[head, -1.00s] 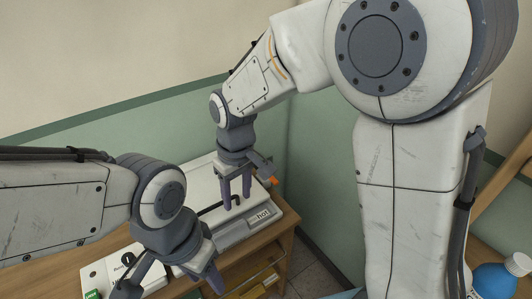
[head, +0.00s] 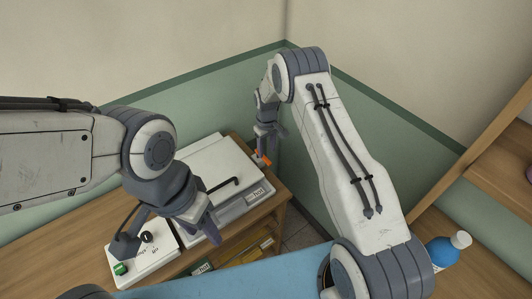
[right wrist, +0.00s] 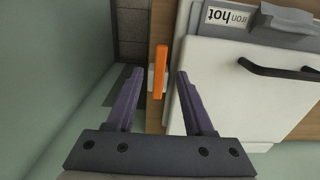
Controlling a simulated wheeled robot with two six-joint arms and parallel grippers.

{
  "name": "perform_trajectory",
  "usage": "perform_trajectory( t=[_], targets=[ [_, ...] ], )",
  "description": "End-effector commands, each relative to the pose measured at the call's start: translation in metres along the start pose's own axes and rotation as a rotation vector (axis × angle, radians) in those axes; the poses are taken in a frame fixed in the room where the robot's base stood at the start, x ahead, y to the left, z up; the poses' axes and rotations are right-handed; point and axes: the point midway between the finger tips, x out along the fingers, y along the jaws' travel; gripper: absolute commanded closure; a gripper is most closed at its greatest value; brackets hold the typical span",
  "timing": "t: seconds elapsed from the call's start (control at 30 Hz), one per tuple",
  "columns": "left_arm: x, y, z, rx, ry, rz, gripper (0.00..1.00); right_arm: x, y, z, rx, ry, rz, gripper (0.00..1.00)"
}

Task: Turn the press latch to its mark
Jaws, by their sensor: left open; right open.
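The press (head: 215,165) is a white, flat-topped unit with a black bar handle (head: 222,186) and a "hot iron" label, on a wooden bench. A small orange lever (head: 264,158), which looks like the latch, is at its far right side. In the right wrist view the orange lever (right wrist: 159,70) stands lengthwise beyond and between the fingertips of my open right gripper (right wrist: 151,88). In the head view my right gripper (head: 270,145) is beside the lever and partly covers it. I cannot make out the mark. My left gripper (head: 167,240) is open and empty above a white control box.
The white control box (head: 150,262) has a black knob (head: 146,237) and a green button (head: 120,268). Green walls stand close behind the press. A blue bottle (head: 441,250) stands at the far right. Files sit on a shelf under the bench.

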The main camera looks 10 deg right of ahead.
Motion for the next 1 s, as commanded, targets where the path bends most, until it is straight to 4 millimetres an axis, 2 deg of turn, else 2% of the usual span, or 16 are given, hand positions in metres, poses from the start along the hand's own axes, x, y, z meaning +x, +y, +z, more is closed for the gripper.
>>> perform_trajectory(
  t=[0.1,0.3,0.67,0.77,0.8,0.83,1.0],
  targets=[
    [-0.012,0.001,-0.001,0.002,0.0,0.0,0.5,0.018,-0.001,0.001,0.0,-0.002,-0.001,0.47],
    [-0.018,0.001,-0.001,0.003,0.0,0.0,0.5,0.04,-0.001,0.0,0.0,0.0,0.0,0.47],
    [-0.018,0.001,-0.001,0.003,0.0,0.0,0.5,0.046,0.0,-0.001,0.0,0.002,0.0,0.47],
    [-0.018,0.001,-0.001,0.003,0.0,0.0,0.5,0.046,0.0,-0.001,0.0,0.002,0.0,0.82],
    [-0.018,0.001,-0.001,0.003,0.0,0.0,0.5,0.046,0.0,-0.001,0.0,0.002,0.0,0.97],
    [-0.018,0.001,-0.001,0.003,0.0,0.0,0.5,0.046,0.0,-0.001,0.0,0.001,0.0,1.0],
    [-0.018,0.001,-0.001,0.003,0.0,0.0,0.5,0.046,0.0,-0.001,0.0,0.001,0.0,1.0]
  ],
)
